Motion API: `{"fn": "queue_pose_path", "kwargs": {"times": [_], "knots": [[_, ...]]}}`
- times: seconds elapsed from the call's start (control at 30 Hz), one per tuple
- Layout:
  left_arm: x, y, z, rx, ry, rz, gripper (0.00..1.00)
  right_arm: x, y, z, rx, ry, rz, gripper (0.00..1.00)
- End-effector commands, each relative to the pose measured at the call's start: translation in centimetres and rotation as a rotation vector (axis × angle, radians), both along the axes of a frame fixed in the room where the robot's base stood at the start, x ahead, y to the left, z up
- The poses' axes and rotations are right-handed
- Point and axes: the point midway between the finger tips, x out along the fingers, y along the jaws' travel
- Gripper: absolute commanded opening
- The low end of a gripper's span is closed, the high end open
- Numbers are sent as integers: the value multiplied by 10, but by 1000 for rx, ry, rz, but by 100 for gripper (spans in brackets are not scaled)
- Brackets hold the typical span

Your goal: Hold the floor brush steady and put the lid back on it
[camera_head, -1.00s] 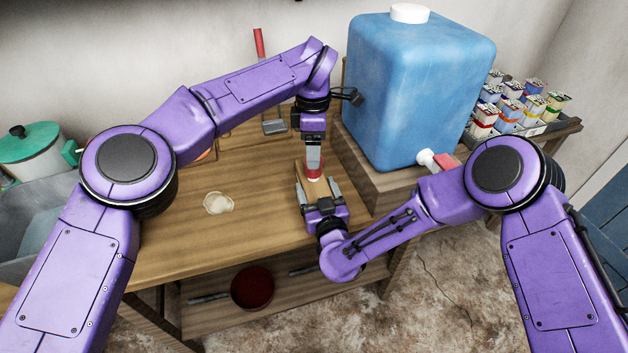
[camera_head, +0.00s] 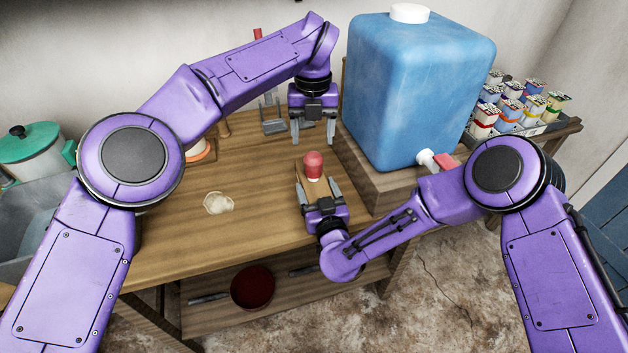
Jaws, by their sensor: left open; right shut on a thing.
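The floor brush (camera_head: 314,189) shows as a narrow tan wooden body between the fingers of my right gripper (camera_head: 317,188). My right gripper is shut on it at the front right part of the wooden table. The red lid (camera_head: 313,164) is at the far, upper end of the brush and looks upright. I cannot tell how firmly it sits there. My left gripper (camera_head: 313,137) is open and empty, just above and behind the lid, with its fingers pointing down and a gap between them and the lid. The brush's lower part is hidden by my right gripper.
A big blue water tank (camera_head: 415,90) with a tap stands right of the grippers on a wooden stand. A cream disc (camera_head: 218,203) lies on the table (camera_head: 180,235).

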Motion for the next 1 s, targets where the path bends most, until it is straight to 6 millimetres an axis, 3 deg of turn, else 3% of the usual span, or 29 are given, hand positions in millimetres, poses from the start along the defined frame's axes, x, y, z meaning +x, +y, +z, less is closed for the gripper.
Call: {"fn": "queue_pose_path", "kwargs": {"times": [0.1, 0.2, 0.57, 0.67, 1.0], "knots": [[-1, -1, 0, -11, 7, 192, 66, 0, 0, 0, 0, 0, 0, 0], [-1, -1, 0, -10, 7, 273, 66, 0, 0, 0, 0, 0, 0, 0], [-1, -1, -1, -11, 7, 293, 66, 0, 0, 0, 0, 0, 0, 0], [-2, -1, -9, -9, 9, 292, 66, 0, 0, 0, 0, 0, 0, 0], [-2, -1, -65, -9, 9, 292, 66, 0, 0, 0, 0, 0, 0, 0]]}}
